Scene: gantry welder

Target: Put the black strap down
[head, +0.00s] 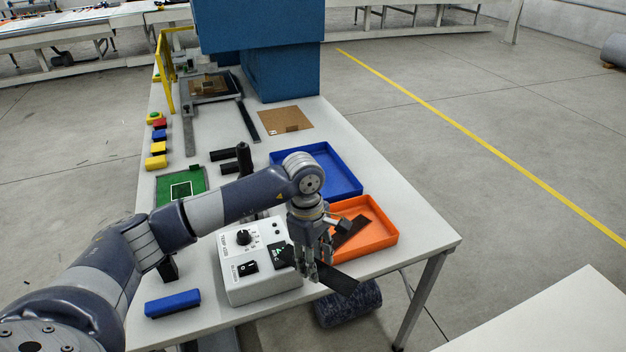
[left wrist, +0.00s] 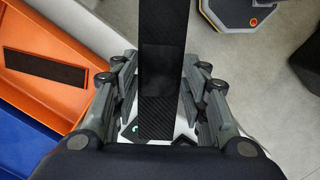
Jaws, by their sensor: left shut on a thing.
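My left gripper (head: 316,266) is shut on a black strap (head: 340,283), near the front right of the table. The strap sticks out to both sides of the fingers, above the white control box's right end and the table's front edge. In the left wrist view the strap (left wrist: 162,45) runs lengthwise between the two fingers. A second black strap (head: 350,231) lies in the orange tray (head: 384,240), just behind and right of the gripper; it also shows in the left wrist view (left wrist: 45,73). My right gripper is not in view.
The white control box (head: 240,268) with a knob stands beside the gripper. A blue tray (head: 350,180) sits behind the orange one. A blue block (head: 172,303) lies at the front left. A green board (head: 168,188) and black posts are farther back. Bare tabletop shows right of the orange tray.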

